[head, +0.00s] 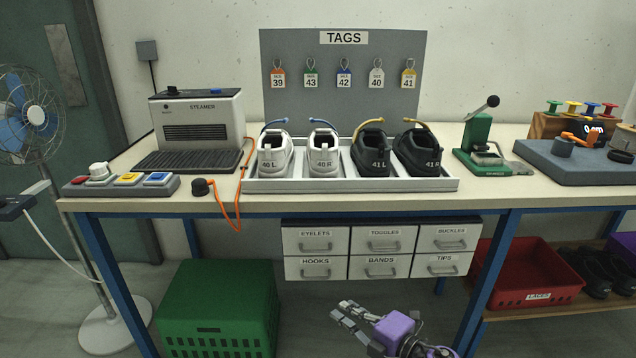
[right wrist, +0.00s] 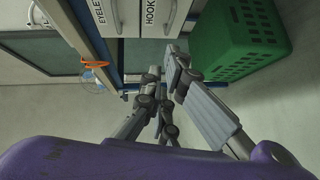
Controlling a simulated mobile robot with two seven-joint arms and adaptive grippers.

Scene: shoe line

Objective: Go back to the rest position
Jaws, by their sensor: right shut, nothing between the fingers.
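My right gripper (head: 346,313), with grey jointed fingers and a purple body, is low in front of the workbench (head: 240,206), below the drawers in the head view. Its fingers are shut and empty. They also show in the right wrist view (right wrist: 164,72), with the drawers and the green crate beyond them. My left gripper is not in view.
White labelled drawers (head: 316,240) hang under the bench. A green crate (head: 215,300) stands on the floor at left, a red bin (head: 535,270) on a low shelf at right. White and black shoes stand in a tray (head: 350,185). The floor around my gripper looks clear.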

